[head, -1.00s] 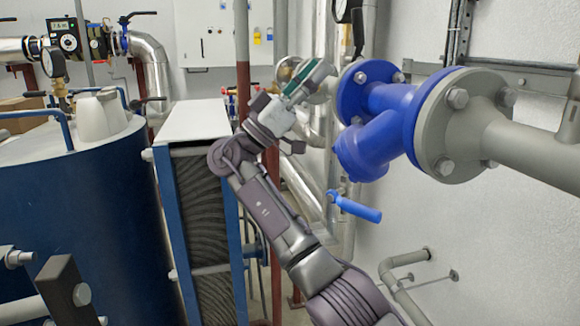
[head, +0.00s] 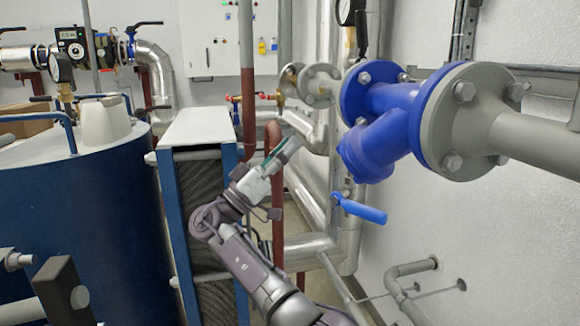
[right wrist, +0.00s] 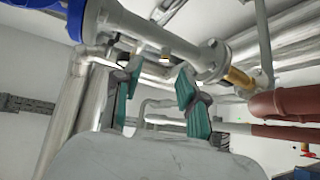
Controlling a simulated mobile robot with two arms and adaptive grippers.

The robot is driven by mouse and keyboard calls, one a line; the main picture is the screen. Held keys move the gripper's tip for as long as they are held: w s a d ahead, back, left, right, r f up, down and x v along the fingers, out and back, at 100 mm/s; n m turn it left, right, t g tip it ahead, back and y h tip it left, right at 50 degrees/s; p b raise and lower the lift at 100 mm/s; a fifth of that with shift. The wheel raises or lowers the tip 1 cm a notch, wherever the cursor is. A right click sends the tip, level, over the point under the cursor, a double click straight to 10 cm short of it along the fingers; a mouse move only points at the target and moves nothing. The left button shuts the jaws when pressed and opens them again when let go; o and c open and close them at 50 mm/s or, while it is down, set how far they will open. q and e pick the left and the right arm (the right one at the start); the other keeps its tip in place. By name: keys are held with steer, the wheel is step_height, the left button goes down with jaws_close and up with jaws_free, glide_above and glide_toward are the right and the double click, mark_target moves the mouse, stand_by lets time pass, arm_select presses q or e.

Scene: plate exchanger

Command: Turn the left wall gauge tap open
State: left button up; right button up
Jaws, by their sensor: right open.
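My right gripper (head: 281,154) reaches forward in the head view, low and left of the blue pipe fitting. In the right wrist view its two teal-padded fingers (right wrist: 158,92) stand apart with nothing between them. A round gauge (head: 346,11) is cut by the top edge of the head view, above the fitting. Another gauge (head: 60,67) stands at the left above the dark blue tank. I cannot tell which tap is the left wall gauge tap. Small red-handled brass taps (head: 272,97) sit at the back, beyond the gripper. My left gripper is not in view.
The blue fitting (head: 385,120) and its grey flanged pipe (head: 535,145) fill the right. A blue lever (head: 362,209) hangs below. The plate stack (head: 205,205) stands left of my arm, beside the tank (head: 85,225). Red-brown pipes (head: 276,215) rise close to the gripper.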

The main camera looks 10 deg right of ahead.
steer(key=shift+w+d+f+n+t+y, duration=0.25)
steer(key=shift+w+f+n+t+y, duration=0.25)
steer(key=shift+f, duration=0.3)
steer(key=shift+w+d+f+n+t+y, duration=0.2)
steer(key=shift+w+f+n+t+y, duration=0.1)
steer(key=shift+f+n, duration=0.4)
steer(key=shift+w+d+f+n+t+y, duration=0.3)
steer(key=shift+w+f+n+t, duration=0.15)
steer(key=shift+f, duration=0.4)
steer(key=shift+o, duration=0.5)
